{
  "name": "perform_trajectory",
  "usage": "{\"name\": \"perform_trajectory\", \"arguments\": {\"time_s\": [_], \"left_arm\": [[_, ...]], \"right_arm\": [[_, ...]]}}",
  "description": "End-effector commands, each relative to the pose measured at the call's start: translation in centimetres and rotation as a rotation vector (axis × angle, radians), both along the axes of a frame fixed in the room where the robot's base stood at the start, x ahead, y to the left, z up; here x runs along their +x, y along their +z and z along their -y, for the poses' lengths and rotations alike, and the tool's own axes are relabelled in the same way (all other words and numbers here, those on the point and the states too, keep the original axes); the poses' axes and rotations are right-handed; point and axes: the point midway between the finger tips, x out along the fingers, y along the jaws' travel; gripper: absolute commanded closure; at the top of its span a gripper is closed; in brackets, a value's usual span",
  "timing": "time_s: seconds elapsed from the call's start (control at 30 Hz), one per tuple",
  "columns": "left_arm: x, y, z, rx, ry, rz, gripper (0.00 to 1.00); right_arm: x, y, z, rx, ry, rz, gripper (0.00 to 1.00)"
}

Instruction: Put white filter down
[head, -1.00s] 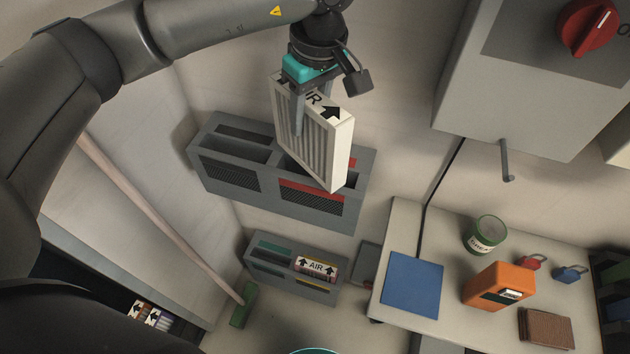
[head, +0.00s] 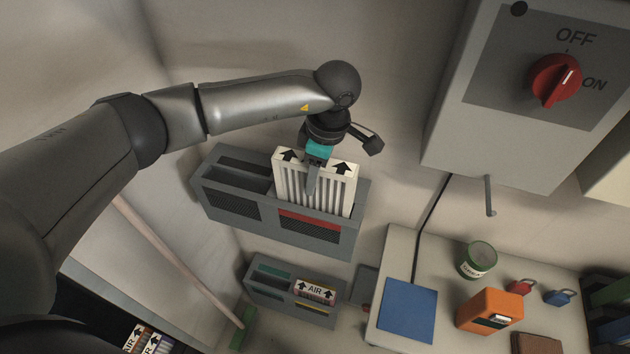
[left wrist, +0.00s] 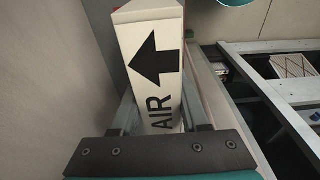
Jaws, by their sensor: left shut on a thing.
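The white filter (head: 285,180) has a pleated face and black arrows on its top edge. My left gripper (head: 313,188) is shut on it, one finger lying across the pleats. The filter is upright and lined up with the right slot of the grey wall rack (head: 232,202), above the red strip. Its lower edge meets the slot's front rim and looks to be inside, but how deep is hidden. In the left wrist view the filter's edge (left wrist: 152,70), with an arrow and "AIR", is between the fingers. My right gripper is not in view.
The rack's left slot (head: 245,175) looks empty. A lower grey box (head: 290,305) holds a filter marked AIR (head: 315,290). At right a table (head: 405,245) carries a blue folder (head: 407,310), a green can (head: 478,260) and an orange case (head: 490,311). A switch cabinet (head: 465,150) hangs above.

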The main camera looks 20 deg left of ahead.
Motion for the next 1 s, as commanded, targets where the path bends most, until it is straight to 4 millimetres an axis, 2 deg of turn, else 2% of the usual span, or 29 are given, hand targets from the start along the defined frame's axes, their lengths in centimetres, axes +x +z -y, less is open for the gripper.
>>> {"name": "perform_trajectory", "arguments": {"time_s": [0.13, 0.9, 0.93, 1.0], "left_arm": [[0.0, -2.1, 0.0, 0.0, -0.001, -0.002, 1.0], [0.0, -3.4, 0.0, 0.0, -0.001, 0.0, 1.0], [0.0, -3.4, 0.0, 0.0, -0.001, 0.0, 0.53], [0.0, -3.4, 0.0, 0.0, -0.001, 0.0, 0.45]], "right_arm": [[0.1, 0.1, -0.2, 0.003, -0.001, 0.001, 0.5], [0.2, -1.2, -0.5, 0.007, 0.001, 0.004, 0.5], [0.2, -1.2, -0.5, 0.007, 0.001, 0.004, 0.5], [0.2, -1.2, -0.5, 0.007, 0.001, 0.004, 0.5]]}}
